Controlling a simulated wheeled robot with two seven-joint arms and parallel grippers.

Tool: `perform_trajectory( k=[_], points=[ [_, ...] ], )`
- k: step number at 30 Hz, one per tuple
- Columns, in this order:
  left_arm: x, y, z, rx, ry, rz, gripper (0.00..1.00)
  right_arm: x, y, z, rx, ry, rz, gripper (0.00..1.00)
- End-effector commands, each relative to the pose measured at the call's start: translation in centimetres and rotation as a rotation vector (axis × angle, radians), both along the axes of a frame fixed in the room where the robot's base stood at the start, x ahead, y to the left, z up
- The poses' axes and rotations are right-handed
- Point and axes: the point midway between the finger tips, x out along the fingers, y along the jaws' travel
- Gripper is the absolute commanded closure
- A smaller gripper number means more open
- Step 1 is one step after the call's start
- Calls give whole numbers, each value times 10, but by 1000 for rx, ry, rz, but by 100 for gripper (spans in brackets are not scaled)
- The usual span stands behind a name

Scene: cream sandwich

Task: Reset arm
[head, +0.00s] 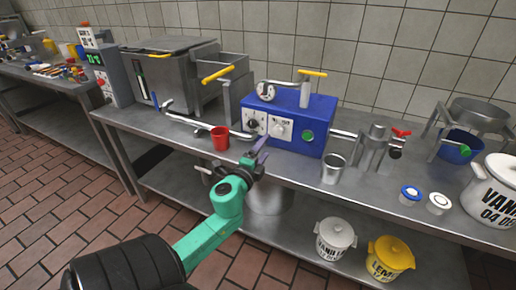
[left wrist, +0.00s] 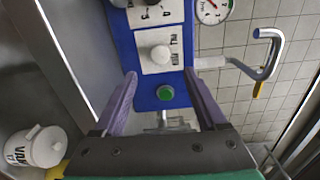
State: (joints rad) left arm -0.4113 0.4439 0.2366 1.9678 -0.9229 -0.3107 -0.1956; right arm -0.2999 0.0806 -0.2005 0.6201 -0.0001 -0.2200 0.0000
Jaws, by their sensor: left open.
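My left gripper (head: 259,153) is at the front edge of the steel counter, in front of the blue machine (head: 303,126). Its green arm comes up from the bottom left of the head view. In the left wrist view the two purple fingers (left wrist: 160,88) are apart with nothing held between them. The blue machine's panel, with a white knob (left wrist: 160,54) and a green button (left wrist: 165,93), shows beyond the fingers. My right gripper does not show.
A red cup (head: 220,138) stands left of the gripper, and a metal cup (head: 333,168) stands to the right. A white pot (head: 496,187) is at the far right.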

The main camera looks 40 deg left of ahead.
Motion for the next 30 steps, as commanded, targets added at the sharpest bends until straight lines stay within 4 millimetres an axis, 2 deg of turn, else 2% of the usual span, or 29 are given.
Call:
perform_trajectory(
  k=[1,3,7,25,28,30],
  points=[
    [-13,-4,-3,-4,3,1,26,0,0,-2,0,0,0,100],
    [-27,-9,-3,-3,2,0,26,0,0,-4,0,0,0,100],
    [-42,-14,-2,-2,2,1,26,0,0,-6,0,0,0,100],
    [-44,-15,-1,-13,-1,7,26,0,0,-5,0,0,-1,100],
    [-50,-10,-12,-161,-1,82,26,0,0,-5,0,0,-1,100],
    [-62,-8,-37,-383,26,193,26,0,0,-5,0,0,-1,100]
  ],
)
